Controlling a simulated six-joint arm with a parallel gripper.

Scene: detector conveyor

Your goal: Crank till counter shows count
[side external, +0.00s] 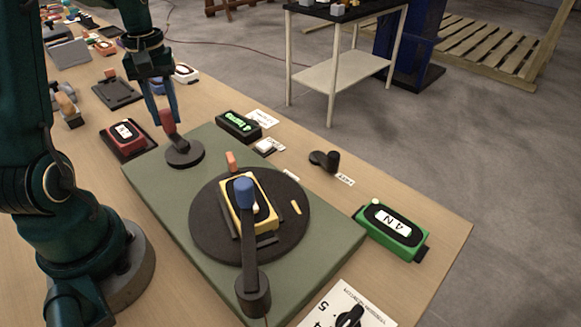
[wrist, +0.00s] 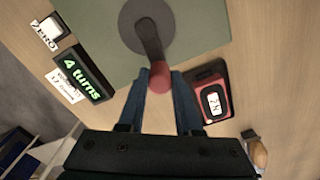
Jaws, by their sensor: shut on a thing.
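The crank (side external: 182,152) is a dark disc with an arm on the green board (side external: 145,185); its red knob (side external: 168,119) is at the arm's far end. My gripper (side external: 165,108) is shut on the red knob, with a blue finger on each side. In the wrist view the knob (wrist: 160,78) sits between the fingertips, and the crank arm (wrist: 149,38) runs up to the disc. The counter (wrist: 82,72) reads "4 turns" in green digits; it also stands behind the crank in the side view (side external: 238,125). A ZERO label (wrist: 48,32) is beside it.
A red device (side external: 124,138) lies near the crank, and a green one (side external: 391,231) at the right. A black lever (side external: 325,160) stands behind the board.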

